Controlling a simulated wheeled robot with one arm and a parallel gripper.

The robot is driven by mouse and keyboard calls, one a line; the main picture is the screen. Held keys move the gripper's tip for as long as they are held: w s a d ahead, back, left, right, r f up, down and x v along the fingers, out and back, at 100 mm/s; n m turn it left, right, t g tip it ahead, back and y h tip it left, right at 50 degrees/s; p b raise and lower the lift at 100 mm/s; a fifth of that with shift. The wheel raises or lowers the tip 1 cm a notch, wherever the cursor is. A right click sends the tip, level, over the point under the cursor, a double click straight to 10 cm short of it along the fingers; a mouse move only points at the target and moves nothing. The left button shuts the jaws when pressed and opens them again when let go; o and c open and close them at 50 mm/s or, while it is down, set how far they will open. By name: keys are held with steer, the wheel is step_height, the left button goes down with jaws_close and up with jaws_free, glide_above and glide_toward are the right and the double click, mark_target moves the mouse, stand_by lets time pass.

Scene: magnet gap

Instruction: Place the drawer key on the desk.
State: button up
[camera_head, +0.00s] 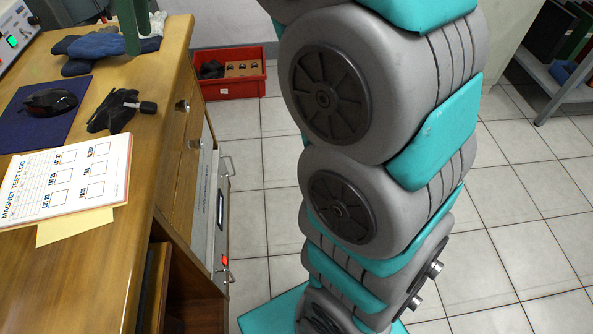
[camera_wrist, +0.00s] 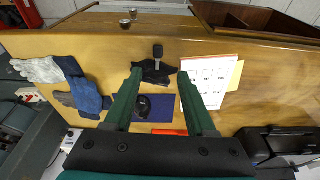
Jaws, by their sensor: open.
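I cannot make out a drawer key for sure in either view. The wooden desk (camera_head: 100,270) fills the left of the head view; its top also spans the wrist view (camera_wrist: 245,62). My gripper (camera_wrist: 160,74) is open, its two green fingers apart with nothing held between them. It is above the desk; part of it shows in the head view (camera_head: 131,35). A black clamp-like tool with a short knob (camera_head: 112,110) lies near the desk's edge; in the wrist view it shows between and beyond the fingertips. A small red piece (camera_head: 225,261) is on the grey cabinet front beside the desk; I cannot tell what it is.
A mouse (camera_head: 48,102) sits on a blue mat (camera_head: 20,130). A magnet test log (camera_head: 75,178) lies over a yellow sheet (camera_head: 75,227). Gloves (camera_head: 95,45) lie at the back. A red bin (camera_head: 233,88) stands on the tiled floor. Bare desk surface lies at the front.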

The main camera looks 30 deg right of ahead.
steer(key=s+d+f+m+g, duration=0.1)
steer(key=s+d+f+m, duration=0.3)
steer(key=s+f, duration=0.4)
steer(key=s+d+f+m+h, duration=0.1)
steer(key=s+d+f+m, duration=0.4)
steer(key=s+f, duration=0.4)
steer(key=s+d+f+m+g+h, duration=0.1)
steer(key=s+d+f+m, duration=0.3)
steer(key=s+f, duration=0.5)
steer(key=shift+d+g, duration=0.3)
steer(key=shift+d, duration=0.1)
